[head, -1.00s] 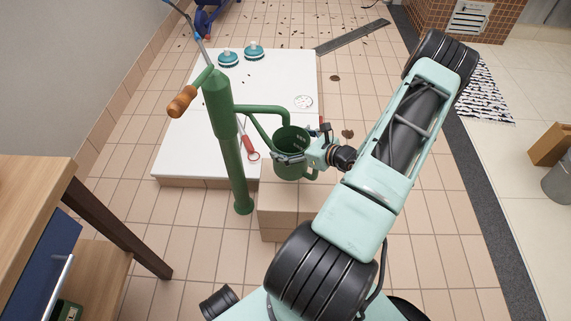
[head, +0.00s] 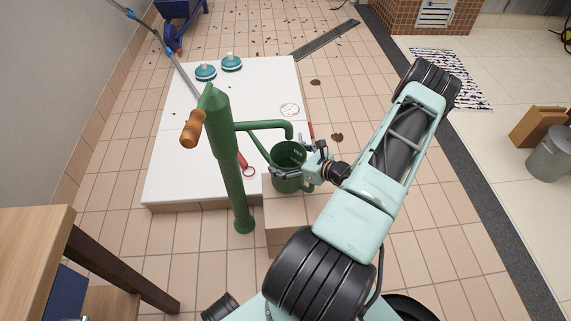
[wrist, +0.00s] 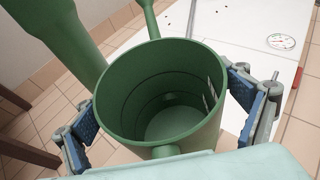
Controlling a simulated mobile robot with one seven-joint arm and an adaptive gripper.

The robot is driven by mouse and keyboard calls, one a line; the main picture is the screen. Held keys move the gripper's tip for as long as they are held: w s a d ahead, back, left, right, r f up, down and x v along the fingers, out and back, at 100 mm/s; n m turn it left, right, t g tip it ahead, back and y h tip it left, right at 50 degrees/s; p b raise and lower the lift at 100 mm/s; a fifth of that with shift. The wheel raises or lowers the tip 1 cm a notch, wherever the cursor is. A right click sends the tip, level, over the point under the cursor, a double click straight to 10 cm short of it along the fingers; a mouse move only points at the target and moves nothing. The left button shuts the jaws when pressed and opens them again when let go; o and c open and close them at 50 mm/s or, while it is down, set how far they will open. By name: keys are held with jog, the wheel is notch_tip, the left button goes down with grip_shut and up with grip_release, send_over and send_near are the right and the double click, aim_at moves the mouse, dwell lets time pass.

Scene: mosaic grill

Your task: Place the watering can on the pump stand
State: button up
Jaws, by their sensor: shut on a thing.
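The green watering can (head: 289,181) is upright, with its open top facing up. My gripper (head: 311,168) is shut on it; in the wrist view its blue-padded fingers (wrist: 165,112) lie on both sides of the can (wrist: 165,145), which looks empty inside. The green pump (head: 226,150) stands to the left of the can, and its spout (head: 289,131) ends over or very near the can's opening. The pump stand (head: 284,212), a tan block, is beneath the can in the head view. I cannot tell whether the can's base touches it.
A white platform (head: 180,170) lies behind the pump, with two teal round items (head: 206,73), a dial (head: 290,110) and a red-handled tool (head: 246,168) on it. A wooden table (head: 35,245) is at left. Tiled floor (head: 420,235) to the right is mostly clear.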

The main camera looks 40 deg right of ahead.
jog(key=shift+f, duration=1.15)
jog(key=shift+f+b, duration=0.2)
jog(key=shift+b, duration=0.2)
jog(key=o, duration=1.5)
jog(key=shift+c, duration=0.2)
jog(key=shift+r, duration=0.3)
jog(key=p+v, duration=0.3)
jog(key=v, duration=0.9)
jog(key=shift+f, duration=0.1)
